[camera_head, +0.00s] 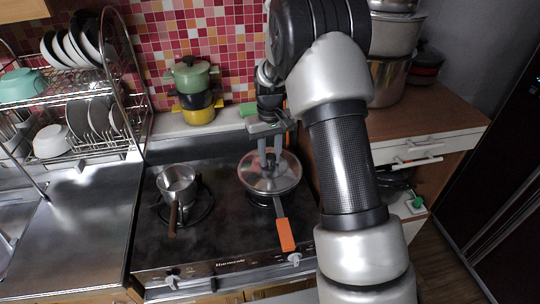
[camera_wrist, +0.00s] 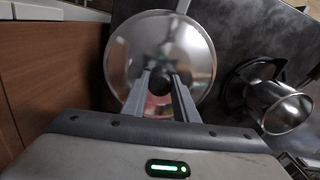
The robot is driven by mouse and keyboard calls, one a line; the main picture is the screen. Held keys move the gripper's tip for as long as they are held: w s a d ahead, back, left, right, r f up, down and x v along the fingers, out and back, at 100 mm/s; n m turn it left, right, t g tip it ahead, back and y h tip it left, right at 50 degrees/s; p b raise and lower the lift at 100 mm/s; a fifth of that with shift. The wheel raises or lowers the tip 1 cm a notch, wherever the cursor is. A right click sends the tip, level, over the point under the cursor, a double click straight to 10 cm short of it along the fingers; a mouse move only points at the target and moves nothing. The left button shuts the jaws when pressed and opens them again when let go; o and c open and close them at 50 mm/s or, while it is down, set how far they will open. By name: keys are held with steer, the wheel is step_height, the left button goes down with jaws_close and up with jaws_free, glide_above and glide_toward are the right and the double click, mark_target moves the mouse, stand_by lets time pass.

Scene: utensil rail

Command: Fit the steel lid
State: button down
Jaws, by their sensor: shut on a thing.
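The steel lid (camera_head: 257,181) is a round, shiny disc over the frying pan with the orange handle (camera_head: 285,235), on the right side of the stove. My gripper (camera_head: 269,162) points down from above and is shut on the lid's dark knob. In the wrist view the lid (camera_wrist: 180,38) fills the upper middle, with the fingers of my gripper (camera_wrist: 160,84) on either side of the knob. The lid covers most of the pan's opening. I cannot tell whether its edge touches the pan's rim all round.
A small steel saucepan (camera_head: 177,185) stands on the left burner. Stacked green and yellow pots (camera_head: 195,90) stand on the ledge behind the stove. A dish rack (camera_head: 80,100) is at left. A wooden counter (camera_head: 440,118) with large pots is at right.

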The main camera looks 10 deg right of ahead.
steer(key=shift+f, duration=0.4)
steer(key=c, duration=1.3)
jaws_free()
steer(key=shift+c, duration=0.2)
steer(key=shift+r, duration=0.1)
step_height(320, 180, up, 17)
steer(key=s+r+t, duration=0.1)
steer(key=s+r, duration=0.6)
steer(key=s+m+t, duration=0.1)
steer(key=s+t, duration=0.3)
steer(key=s, duration=1.8)
steer(key=shift+s+r+m+t, duration=0.25)
steer(key=shift+s+m+t, duration=0.05)
steer(key=shift+s+m, duration=0.1)
